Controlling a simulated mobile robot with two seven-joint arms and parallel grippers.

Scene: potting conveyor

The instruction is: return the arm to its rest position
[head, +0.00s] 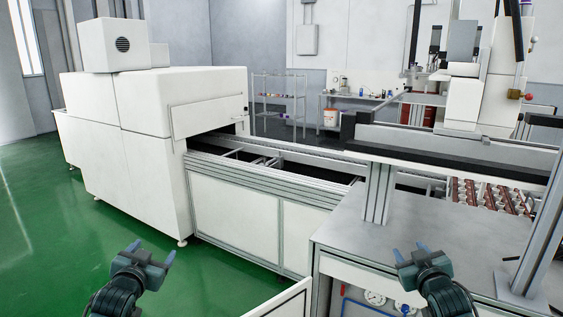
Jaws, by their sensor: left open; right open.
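My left gripper (149,252) is at the lower left of the head view, in front of the green floor. Its two bluish fingers are apart with nothing between them. My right gripper (413,250) is at the lower right, in front of the grey worktop (370,232) in the picture. Its fingers are also apart and empty. Both arms come up from the bottom edge of the view at a similar height. Neither gripper is seen holding anything.
A conveyor (262,163) runs from a large white machine (150,142) toward the right. A metal post (378,192) stands by the worktop, with a slanted post (537,245) at far right. Gauges (375,298) sit below the worktop. Green floor (55,245) is open at left.

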